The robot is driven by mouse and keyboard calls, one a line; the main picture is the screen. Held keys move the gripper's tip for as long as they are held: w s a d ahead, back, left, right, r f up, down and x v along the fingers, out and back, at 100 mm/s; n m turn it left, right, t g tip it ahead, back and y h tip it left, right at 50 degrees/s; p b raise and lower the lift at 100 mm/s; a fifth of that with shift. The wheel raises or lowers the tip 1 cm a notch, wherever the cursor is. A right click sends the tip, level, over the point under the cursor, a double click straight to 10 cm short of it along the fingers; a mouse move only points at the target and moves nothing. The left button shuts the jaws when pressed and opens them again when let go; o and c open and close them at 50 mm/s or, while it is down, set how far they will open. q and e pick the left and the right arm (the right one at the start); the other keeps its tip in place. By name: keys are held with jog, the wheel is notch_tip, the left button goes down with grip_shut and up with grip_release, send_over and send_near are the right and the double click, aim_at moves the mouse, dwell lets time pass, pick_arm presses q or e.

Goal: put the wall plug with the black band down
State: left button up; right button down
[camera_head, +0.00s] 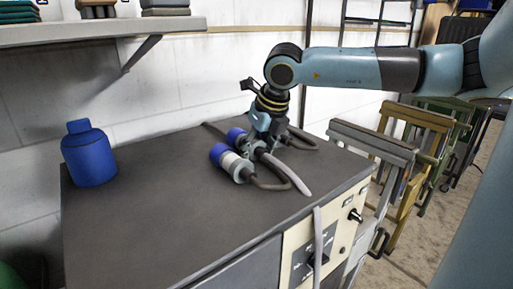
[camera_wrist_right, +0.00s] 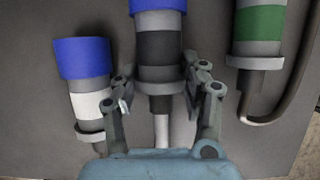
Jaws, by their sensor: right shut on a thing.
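The wall plug with the black band (camera_wrist_right: 158,48) is between the fingers of my right gripper (camera_wrist_right: 160,95), which is shut on it near its lower collar. Its blue end points away from my wrist, and its pale cable runs back towards it. In the head view my right gripper (camera_head: 258,150) is low over the dark cabinet top (camera_head: 150,215), pointing down, and hides most of the plug. I cannot tell whether the plug touches the surface. My left gripper is not in view.
A plug with a white band (camera_wrist_right: 90,103) lies left of the held plug; one with a green band (camera_wrist_right: 258,28) lies to its right. A blue bottle (camera_head: 88,155) stands at the left. The cabinet top's front left is clear. A shelf (camera_head: 110,31) hangs above.

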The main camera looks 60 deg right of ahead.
jog(key=shift+s+a+f, duration=0.1)
jog(key=shift+s+f, duration=0.05)
jog(key=shift+f, duration=0.1)
jog(key=c, duration=1)
grip_release()
jog(key=o, duration=0.3)
jog(key=shift+f, duration=0.15)
jog(key=shift+r, duration=0.35)
jog(key=p+v, duration=0.1)
jog(key=v, duration=0.1)
jog(key=p+v, duration=0.3)
jog(key=v, duration=0.1)
jog(key=shift+w+d+r+p, duration=0.25)
jog(key=shift+w+p, duration=0.05)
jog(key=shift+p, duration=0.1)
jog(key=shift+p+v, duration=3.25)
jog(key=shift+p, duration=0.75)
